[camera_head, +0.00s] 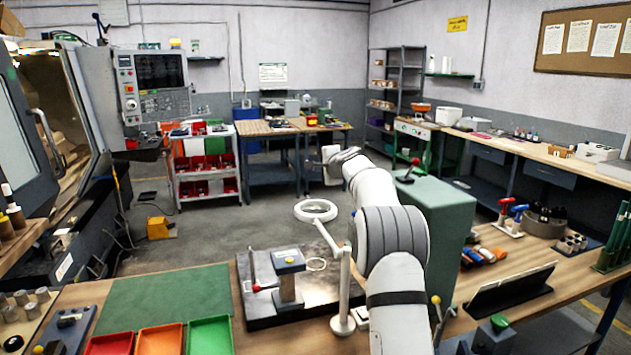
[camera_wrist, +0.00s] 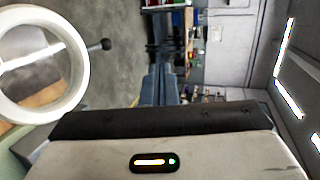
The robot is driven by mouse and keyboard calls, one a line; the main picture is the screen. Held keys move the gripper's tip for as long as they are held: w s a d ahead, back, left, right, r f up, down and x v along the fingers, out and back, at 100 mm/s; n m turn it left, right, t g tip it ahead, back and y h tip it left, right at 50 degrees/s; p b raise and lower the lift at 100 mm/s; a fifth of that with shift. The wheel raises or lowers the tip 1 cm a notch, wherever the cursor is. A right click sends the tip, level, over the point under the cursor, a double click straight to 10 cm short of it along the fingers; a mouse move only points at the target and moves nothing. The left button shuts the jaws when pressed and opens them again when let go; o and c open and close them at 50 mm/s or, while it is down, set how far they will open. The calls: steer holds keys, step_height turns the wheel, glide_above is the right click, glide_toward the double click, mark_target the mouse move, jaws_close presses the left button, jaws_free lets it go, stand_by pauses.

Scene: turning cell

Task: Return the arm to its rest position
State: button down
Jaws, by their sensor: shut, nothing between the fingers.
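My arm rises from the lower middle of the head view and reaches away over the bench, with its wrist end raised high. The fingers cannot be made out clearly in the head view. In the wrist view my gripper (camera_wrist: 161,86) shows as two dark blue-grey fingers close together, shut with nothing between them. The fingers point out into the open room and touch nothing. The picture there is turned on its side.
A white ring-shaped magnifier lamp (camera_head: 298,211) stands on a jointed post left of my arm; its ring (camera_wrist: 82,75) is close in the wrist view. A green cabinet (camera_head: 445,225) stands right of my arm. A dark plate with a fixture (camera_head: 288,262) lies below, left.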

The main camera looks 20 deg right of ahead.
steer(key=s+a+n+g, duration=0.35)
steer(key=s+a, duration=0.25)
steer(key=s, duration=0.7)
steer(key=s+a+n+g, duration=0.2)
steer(key=s+a+n, duration=0.4)
steer(key=s, duration=0.8)
steer(key=s+f+n+g, duration=0.1)
steer(key=s+f, duration=0.3)
steer(key=s, duration=0.7)
steer(key=s+a+f+n+g+h, duration=0.1)
steer(key=s+f+n, duration=0.3)
steer(key=s, duration=0.7)
steer(key=s+f+n+g+h, duration=0.1)
steer(key=s+f+n+g, duration=0.1)
steer(key=s+f, duration=0.4)
steer(key=s+g, duration=0.1)
steer(key=s, duration=0.4)
steer(key=shift+a+f, duration=0.2)
steer(key=shift+a, duration=0.2)
